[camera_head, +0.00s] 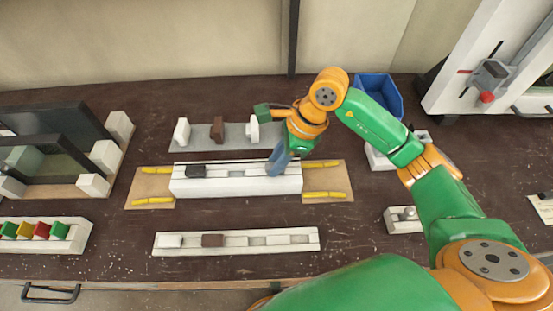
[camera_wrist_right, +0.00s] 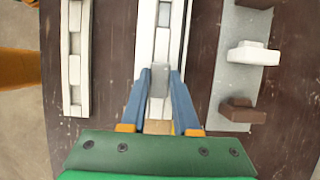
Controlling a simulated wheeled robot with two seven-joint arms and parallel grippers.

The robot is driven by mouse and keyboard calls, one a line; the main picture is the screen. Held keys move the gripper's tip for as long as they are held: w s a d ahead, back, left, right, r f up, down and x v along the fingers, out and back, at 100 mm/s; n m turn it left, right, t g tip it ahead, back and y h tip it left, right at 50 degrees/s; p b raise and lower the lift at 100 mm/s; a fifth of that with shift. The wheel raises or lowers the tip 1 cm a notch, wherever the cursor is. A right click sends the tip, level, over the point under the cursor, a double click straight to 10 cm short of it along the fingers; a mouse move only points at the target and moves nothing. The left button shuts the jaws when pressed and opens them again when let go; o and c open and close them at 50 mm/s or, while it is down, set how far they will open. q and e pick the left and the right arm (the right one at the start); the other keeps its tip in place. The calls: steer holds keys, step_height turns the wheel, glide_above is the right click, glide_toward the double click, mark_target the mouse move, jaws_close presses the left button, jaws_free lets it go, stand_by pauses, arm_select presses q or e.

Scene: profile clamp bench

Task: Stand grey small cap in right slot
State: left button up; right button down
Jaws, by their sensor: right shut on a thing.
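The white clamp block (camera_head: 235,186) stands mid-bench, with a groove along its top and a dark grey piece (camera_head: 195,171) at the groove's left end. My right gripper (camera_head: 276,168) is over the right part of this block, fingers pointing down. In the right wrist view its two blue fingers (camera_wrist_right: 160,76) are shut on the grey small cap (camera_wrist_right: 158,84), above the pale groove. In the head view the fingers hide the cap. I cannot tell whether the cap touches the groove floor. My left gripper is not in view.
A grey strip (camera_head: 200,143) behind the block carries white and brown pieces. A white rail (camera_head: 236,250) in front holds a white and a brown piece. Yellow-marked pads (camera_head: 153,189) flank the block. A blue bin (camera_head: 378,92) stands at the back right.

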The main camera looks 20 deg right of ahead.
steer(key=shift+f, duration=0.2)
steer(key=shift+r, duration=0.1)
steer(key=c, duration=0.6)
jaws_free()
steer(key=shift+r, duration=0.15)
step_height(320, 180, up, 8)
steer(key=p, duration=0.5)
steer(key=shift+p, duration=0.4)
steer(key=shift+f, duration=0.2)
